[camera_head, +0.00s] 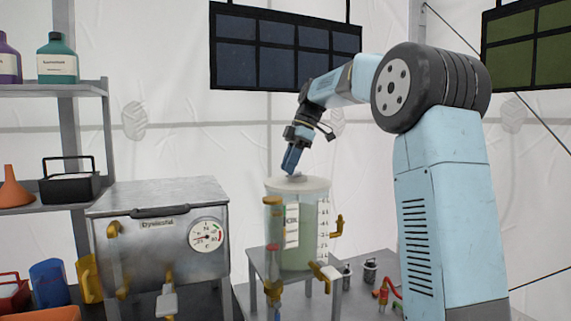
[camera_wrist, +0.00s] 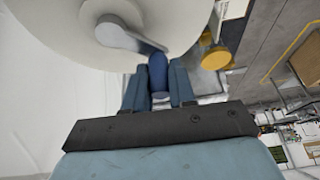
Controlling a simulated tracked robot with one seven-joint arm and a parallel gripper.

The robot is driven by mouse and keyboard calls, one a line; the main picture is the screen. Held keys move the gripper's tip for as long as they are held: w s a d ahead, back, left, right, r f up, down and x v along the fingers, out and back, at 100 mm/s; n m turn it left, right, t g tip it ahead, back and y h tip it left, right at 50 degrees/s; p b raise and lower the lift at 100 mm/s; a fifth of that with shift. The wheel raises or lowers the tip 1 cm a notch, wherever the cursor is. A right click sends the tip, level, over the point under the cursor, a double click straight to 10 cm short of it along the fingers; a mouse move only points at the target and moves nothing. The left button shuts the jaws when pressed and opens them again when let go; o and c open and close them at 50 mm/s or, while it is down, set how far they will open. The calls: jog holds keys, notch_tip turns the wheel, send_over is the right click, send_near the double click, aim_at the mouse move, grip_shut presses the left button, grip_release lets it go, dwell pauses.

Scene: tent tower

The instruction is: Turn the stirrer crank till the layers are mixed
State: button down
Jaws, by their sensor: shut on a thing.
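The stirrer vessel (camera_head: 297,246) is a clear cylinder of pale green liquid with a white lid (camera_head: 312,184), standing on a small grey stand. I cannot make out separate layers in the liquid. In the wrist view the lid (camera_wrist: 75,30) fills the upper left, with the grey crank arm (camera_wrist: 125,36) on it. The crank ends in a blue knob (camera_wrist: 157,74). My gripper (camera_wrist: 158,92) is shut on that knob, one finger on each side. In the head view my gripper (camera_head: 291,160) is just above the lid and hides most of the crank.
Yellow-handled valves (camera_head: 326,272) stick out from the vessel's sides. A metal box with a gauge (camera_head: 205,235) stands to the left. Shelves (camera_head: 60,92) at the far left hold bottles and a funnel (camera_head: 14,188). Dark panels (camera_head: 280,50) hang behind my arm.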

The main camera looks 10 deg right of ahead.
jog(key=d+n, duration=0.1)
jog(key=n, duration=0.1)
jog(key=n+g, duration=0.1)
jog(key=d+n+g+h, duration=0.1)
jog(key=n, duration=0.1)
jog(key=shift+s+d+n, duration=0.3)
jog(key=shift+s, duration=0.1)
jog(key=shift+d+n+g+h, duration=0.25)
jog(key=shift+d+n, duration=0.2)
jog(key=shift+n, duration=0.6)
jog(key=shift+d+n+g+h, duration=0.25)
jog(key=shift+d+n, duration=0.2)
jog(key=shift+n, duration=0.6)
jog(key=c, duration=0.9)
grip_release()
jog(key=shift+c, duration=0.2)
jog(key=shift+a, duration=0.1)
